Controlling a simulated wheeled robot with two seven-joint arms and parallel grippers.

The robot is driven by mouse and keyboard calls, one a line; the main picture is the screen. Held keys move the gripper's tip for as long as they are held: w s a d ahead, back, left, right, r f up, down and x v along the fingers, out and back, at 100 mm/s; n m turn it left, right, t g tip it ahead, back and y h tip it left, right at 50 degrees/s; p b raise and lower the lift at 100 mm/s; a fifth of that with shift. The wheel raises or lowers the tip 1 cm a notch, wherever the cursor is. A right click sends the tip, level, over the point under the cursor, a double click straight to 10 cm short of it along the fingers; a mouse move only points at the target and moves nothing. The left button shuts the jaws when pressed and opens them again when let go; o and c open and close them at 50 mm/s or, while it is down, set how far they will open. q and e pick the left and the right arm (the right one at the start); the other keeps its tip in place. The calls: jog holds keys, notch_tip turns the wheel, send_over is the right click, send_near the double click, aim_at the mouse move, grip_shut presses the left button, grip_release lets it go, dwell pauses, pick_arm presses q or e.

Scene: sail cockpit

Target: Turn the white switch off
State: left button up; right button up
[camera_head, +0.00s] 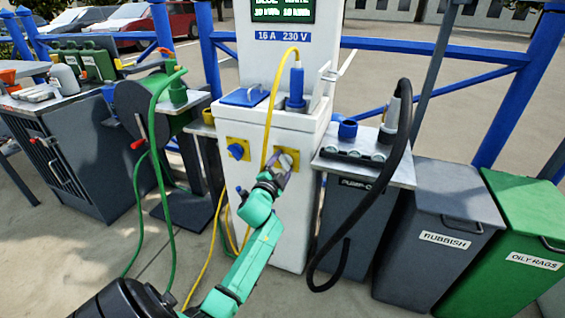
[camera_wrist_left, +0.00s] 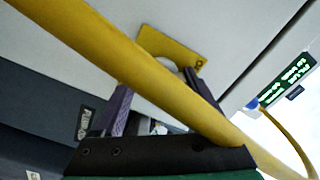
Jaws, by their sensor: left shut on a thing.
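The white switch (camera_head: 288,157) sits on the right-hand yellow plate (camera_head: 276,150) on the front of the white pedestal (camera_head: 292,215). In the left wrist view the white switch (camera_wrist_left: 166,65) shows partly, below the bare part of its yellow plate (camera_wrist_left: 165,44). My left gripper (camera_head: 281,167) is at the switch, and its purple fingers (camera_wrist_left: 160,88) close on it from both sides. The yellow cable crosses in front and hides part of the fingers and switch, so the knob's angle is unclear. My right gripper is not in view.
The yellow cable (camera_head: 269,118) loops from a blue plug (camera_head: 296,85) down past my gripper. A blue switch (camera_head: 236,151) sits on the left yellow plate. A pump-out cabinet (camera_head: 352,215) with a black hose (camera_head: 318,287) stands right; a green hose (camera_head: 158,185) hangs left.

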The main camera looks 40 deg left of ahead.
pick_arm(q)
jog(key=shift+f+n+p, duration=0.15)
jog(key=shift+n+p, duration=0.35)
jog(key=shift+n, duration=0.7)
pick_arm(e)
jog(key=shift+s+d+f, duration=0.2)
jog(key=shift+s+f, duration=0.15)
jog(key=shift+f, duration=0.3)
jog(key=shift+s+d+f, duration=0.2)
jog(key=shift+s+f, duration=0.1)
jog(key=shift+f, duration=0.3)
pick_arm(q)
jog(key=o, duration=1.3)
jog(key=shift+s+d, duration=0.1)
jog(key=shift+s, duration=0.15)
jog(key=p+v, duration=0.2)
jog(key=v, duration=1.2)
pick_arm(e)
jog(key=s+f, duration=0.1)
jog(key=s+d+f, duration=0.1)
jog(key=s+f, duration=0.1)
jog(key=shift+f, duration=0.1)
